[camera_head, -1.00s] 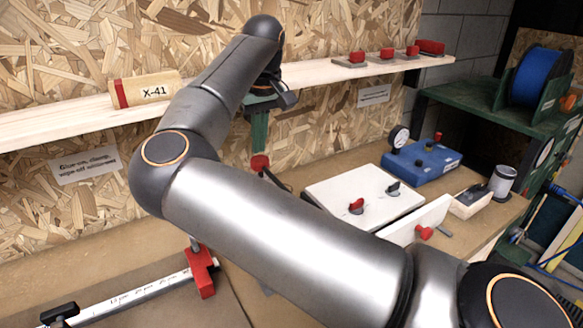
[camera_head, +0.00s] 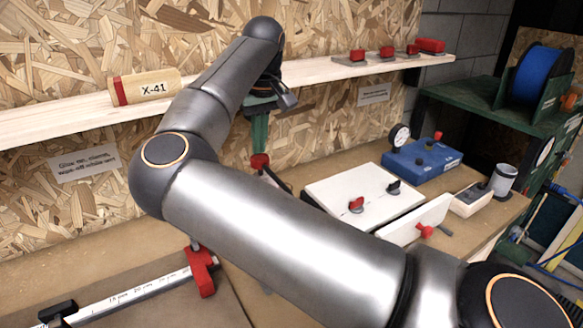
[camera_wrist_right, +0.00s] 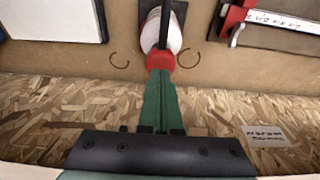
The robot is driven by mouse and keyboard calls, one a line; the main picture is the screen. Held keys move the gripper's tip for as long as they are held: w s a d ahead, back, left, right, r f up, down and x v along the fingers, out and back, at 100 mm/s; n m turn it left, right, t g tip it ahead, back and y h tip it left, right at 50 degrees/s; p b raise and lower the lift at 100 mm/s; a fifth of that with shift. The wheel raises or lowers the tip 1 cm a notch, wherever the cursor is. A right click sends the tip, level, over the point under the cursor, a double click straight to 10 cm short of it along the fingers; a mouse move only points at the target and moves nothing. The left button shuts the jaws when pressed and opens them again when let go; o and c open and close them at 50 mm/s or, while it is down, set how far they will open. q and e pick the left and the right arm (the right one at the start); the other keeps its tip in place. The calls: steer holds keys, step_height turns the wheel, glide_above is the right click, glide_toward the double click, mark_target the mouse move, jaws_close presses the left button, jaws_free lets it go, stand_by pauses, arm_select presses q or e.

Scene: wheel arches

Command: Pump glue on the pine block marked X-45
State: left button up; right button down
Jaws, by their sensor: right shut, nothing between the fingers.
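My right gripper (camera_head: 259,145) is shut and empty, its green fingers pointing down at a red pump head (camera_head: 260,161). In the right wrist view the fingertips (camera_wrist_right: 160,74) are at the red top (camera_wrist_right: 160,60) of a white bottle (camera_wrist_right: 163,35); I cannot tell whether they touch. A dark bar crosses the bottle there. In the head view my arm hides most of the bottle. A pine block with a red end, marked X-41 (camera_head: 150,89), lies on the wall shelf. No block marked X-45 shows. My left gripper is out of view.
A bar clamp (camera_head: 135,289) with red jaws lies at the lower left. A white board with toggle clamps (camera_head: 338,190), a blue box with a gauge (camera_head: 428,160) and a grey cup (camera_head: 503,180) stand at right. The wooden shelf (camera_head: 60,119) runs behind my arm.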

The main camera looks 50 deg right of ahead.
steer(key=shift+s+b+x, duration=0.1)
steer(key=shift+b+x, duration=0.25)
steer(key=shift+x, duration=0.25)
steer(key=shift+s+b+x, duration=0.15)
steer(key=shift+b+x, duration=0.2)
steer(key=shift+x, duration=0.25)
steer(key=shift+a, duration=0.15)
steer(key=w+p+v, duration=0.1)
steer(key=p+v, duration=0.6)
steer(key=v, duration=0.2)
steer(key=shift+w+d+p, duration=0.4)
stand_by(0.4)
